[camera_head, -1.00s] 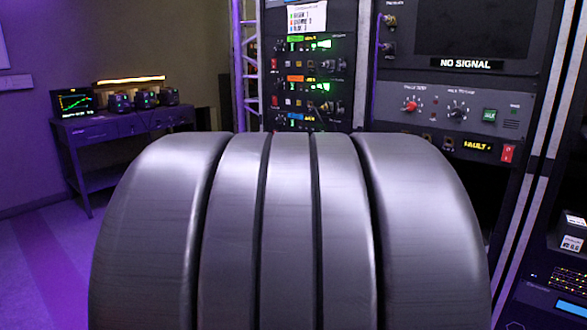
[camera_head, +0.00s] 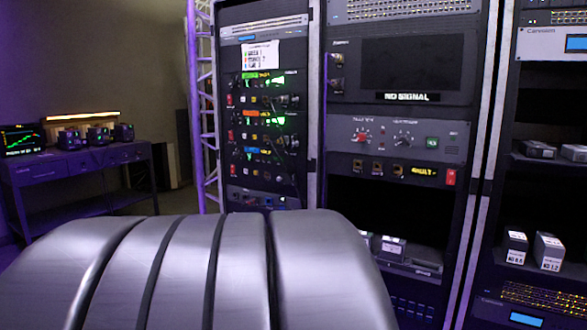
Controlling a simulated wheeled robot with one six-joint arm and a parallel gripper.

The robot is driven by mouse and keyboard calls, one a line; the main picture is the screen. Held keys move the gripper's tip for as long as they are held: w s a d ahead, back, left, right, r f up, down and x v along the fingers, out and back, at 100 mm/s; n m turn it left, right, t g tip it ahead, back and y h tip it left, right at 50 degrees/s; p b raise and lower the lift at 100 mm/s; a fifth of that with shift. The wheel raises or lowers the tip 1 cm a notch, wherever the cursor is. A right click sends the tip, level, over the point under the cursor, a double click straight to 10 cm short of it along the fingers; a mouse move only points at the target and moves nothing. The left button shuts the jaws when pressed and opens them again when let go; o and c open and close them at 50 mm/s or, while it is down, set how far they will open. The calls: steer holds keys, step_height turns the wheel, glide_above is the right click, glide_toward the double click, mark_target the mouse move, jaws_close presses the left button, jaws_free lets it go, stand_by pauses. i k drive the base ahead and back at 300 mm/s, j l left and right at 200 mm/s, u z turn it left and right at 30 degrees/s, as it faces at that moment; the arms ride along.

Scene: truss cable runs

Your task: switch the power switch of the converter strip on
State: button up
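No label that I can read names the converter strip. In the right-hand rack, a grey panel (camera_head: 385,137) has knobs and a green button. Below it a narrow black strip (camera_head: 380,169) has an amber display (camera_head: 423,171) and a red rocker switch (camera_head: 450,177) at its right end. In the left rack, stacked modules (camera_head: 265,128) carry green, orange and blue labels and small red switches (camera_head: 230,135) on their left. I cannot tell any switch's position. My gripper is not in view; a large grey ribbed part of my own arm fills the lower left.
A black screen (camera_head: 398,62) above reads "NO SIGNAL". A desk (camera_head: 85,168) with small lit devices stands at the left by a lattice truss (camera_head: 203,100). Shelves at the right hold small boxes (camera_head: 548,252). An open dark bay (camera_head: 400,212) lies below the strip.

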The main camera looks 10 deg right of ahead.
mark_target(450, 176)
steer(key=z, duration=1.4)
